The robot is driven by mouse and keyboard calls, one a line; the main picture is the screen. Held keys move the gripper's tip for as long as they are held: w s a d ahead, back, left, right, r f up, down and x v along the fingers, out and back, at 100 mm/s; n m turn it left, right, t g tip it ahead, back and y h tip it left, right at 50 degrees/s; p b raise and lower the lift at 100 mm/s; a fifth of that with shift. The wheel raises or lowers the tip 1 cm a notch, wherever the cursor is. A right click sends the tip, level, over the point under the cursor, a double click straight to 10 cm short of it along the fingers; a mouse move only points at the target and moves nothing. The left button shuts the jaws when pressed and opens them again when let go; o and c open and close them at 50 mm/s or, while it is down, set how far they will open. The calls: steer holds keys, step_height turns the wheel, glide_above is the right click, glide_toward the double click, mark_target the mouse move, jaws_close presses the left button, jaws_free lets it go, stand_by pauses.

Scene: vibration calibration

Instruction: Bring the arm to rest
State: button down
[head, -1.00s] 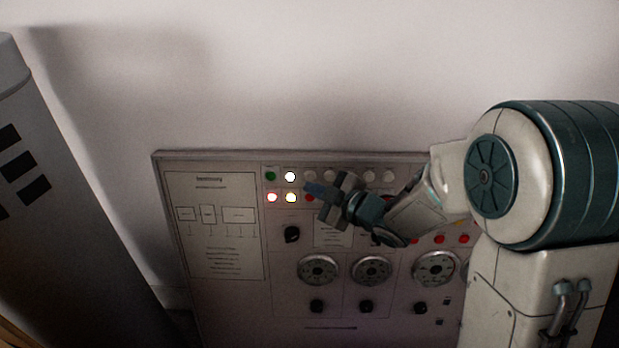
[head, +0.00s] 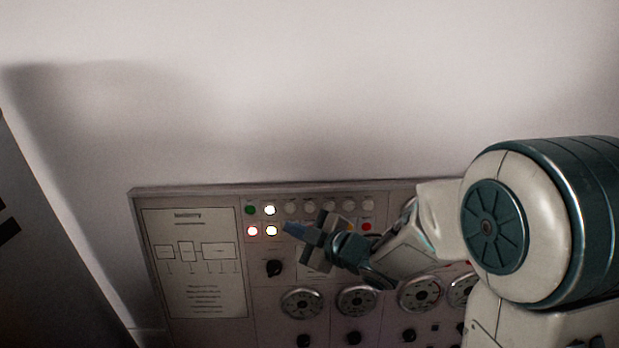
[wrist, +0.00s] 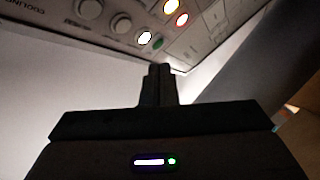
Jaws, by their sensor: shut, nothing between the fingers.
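My gripper (head: 290,229) is shut and empty in the head view. Its fingers point left, in front of the control panel (head: 140,222) and close to the lit buttons. It also shows in the wrist view (wrist: 158,72), fingers together. Near the fingertips in the head view are a lit white button (head: 270,210), a green button (head: 250,210), a lit red button (head: 252,231) and a lit yellow-white button (head: 271,231). I cannot tell whether the fingertips touch the panel. My forearm covers part of the panel's right side.
Below the buttons are a black knob (head: 273,268) and several round dials (head: 302,303). A printed diagram sheet (head: 195,275) fills the panel's left side. A grey cabinet (head: 40,290) stands at the left. The wall (head: 300,90) above the panel is clear.

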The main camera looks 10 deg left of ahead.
steer(key=w+d+r+m+t+h+p, duration=0.1)
steer(key=d+r+m+h+p, duration=0.55)
steer(key=d, duration=0.35)
steer(key=d+r+m+t+h+p, duration=0.1)
steer(key=d+r+m+h+p, duration=0.4)
steer(key=d+r+p, duration=0.45)
steer(key=s+d+r+m+g+h+p, duration=0.1)
steer(key=s+d+r+m+g+p, duration=0.2)
steer(key=s, duration=0.6)
steer(key=s+d+r+m+g+h+p, duration=0.1)
steer(key=s+d+r+m+g+p, duration=0.3)
steer(key=s, duration=0.5)
steer(key=shift+s+d+r+m, duration=0.15)
steer(key=shift+d+r+m, duration=0.2)
steer(key=shift+d+m, duration=0.5)
steer(key=shift+a, duration=0.15)
